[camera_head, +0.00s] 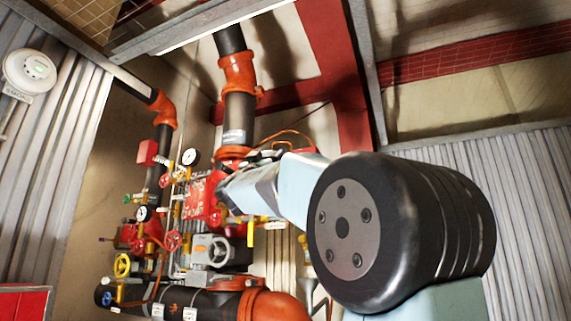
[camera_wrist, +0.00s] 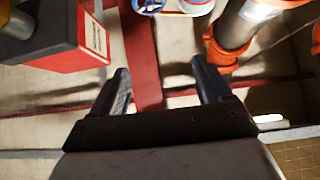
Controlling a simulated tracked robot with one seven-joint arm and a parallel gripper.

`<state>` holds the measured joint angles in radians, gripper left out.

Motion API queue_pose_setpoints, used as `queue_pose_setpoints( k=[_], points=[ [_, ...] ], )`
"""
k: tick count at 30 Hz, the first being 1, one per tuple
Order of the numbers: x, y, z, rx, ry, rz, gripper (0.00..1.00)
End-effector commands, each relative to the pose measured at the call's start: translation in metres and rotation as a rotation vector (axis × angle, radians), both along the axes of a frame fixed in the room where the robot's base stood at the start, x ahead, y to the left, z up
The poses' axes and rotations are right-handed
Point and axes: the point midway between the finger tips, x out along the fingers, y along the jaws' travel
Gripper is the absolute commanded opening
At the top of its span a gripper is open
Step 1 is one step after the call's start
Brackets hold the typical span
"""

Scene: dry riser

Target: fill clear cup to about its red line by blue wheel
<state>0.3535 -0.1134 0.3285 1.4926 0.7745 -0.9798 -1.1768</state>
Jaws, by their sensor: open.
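A small blue wheel (camera_head: 108,299) sits at the left end of the thick black pipe, low in the head view. I cannot make out the clear cup or its red line in either view. My gripper (camera_wrist: 162,82) is open, with nothing between its two dark fingers in the wrist view. In the head view its end lies in front of the red valve assembly (camera_head: 205,200), up and to the right of the blue wheel and apart from it. My own arm hides part of the pipework.
A yellow wheel (camera_head: 122,265) and a red wheel (camera_head: 172,240) crowd the area near the blue wheel. Gauges (camera_head: 190,157) and a grey box with a handwheel (camera_head: 212,250) stand nearby. A red box (camera_wrist: 68,35) is at the wrist view's upper left.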

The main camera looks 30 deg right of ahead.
Motion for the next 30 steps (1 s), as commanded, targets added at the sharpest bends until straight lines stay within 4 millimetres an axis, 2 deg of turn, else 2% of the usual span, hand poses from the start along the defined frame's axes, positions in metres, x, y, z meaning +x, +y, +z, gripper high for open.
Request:
queue_pose_setpoints(
  k=[3, 14, 22, 30],
  points=[
    [0.014, -0.019, -0.001, 0.000, 0.002, -0.003, 0.78],
    [0.050, -0.070, 0.000, 0.001, 0.001, -0.003, 0.78],
    [0.060, -0.083, 0.018, 0.000, 0.000, -0.001, 0.78],
    [0.062, -0.085, 0.021, 0.000, 0.001, -0.001, 0.78]
  ],
)
